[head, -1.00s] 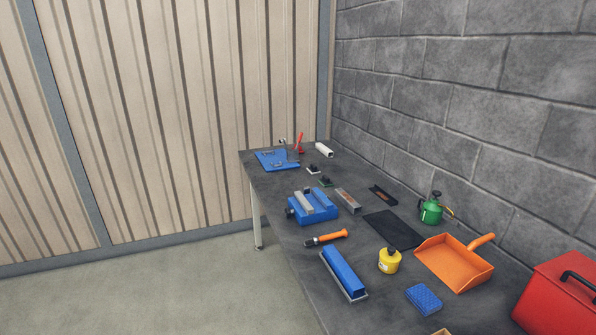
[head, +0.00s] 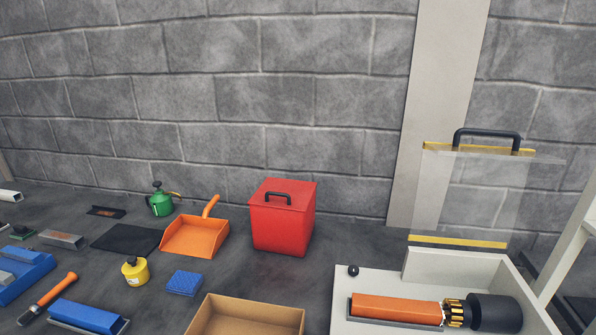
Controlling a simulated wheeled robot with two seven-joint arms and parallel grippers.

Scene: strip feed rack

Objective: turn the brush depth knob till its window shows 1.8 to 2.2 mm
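A white open-topped machine housing (head: 340,300) stands at the lower right in the head view, cut off by the bottom edge. A small black round knob (head: 353,270) sits at its back left corner; I cannot tell whether it is the brush depth knob. Inside the housing lie an orange block (head: 395,308), a gold toothed or bristled part (head: 453,311) and a black cylinder (head: 495,313). No depth window or reading can be made out. Neither of my grippers is in view.
A clear guard (head: 470,200) with a black handle stands raised behind the housing. On the dark bench are a red lidded bin (head: 283,220), an orange dustpan (head: 195,237), a cardboard box (head: 245,317), a blue sponge (head: 184,283) and a yellow bottle (head: 135,271). A block wall closes the back.

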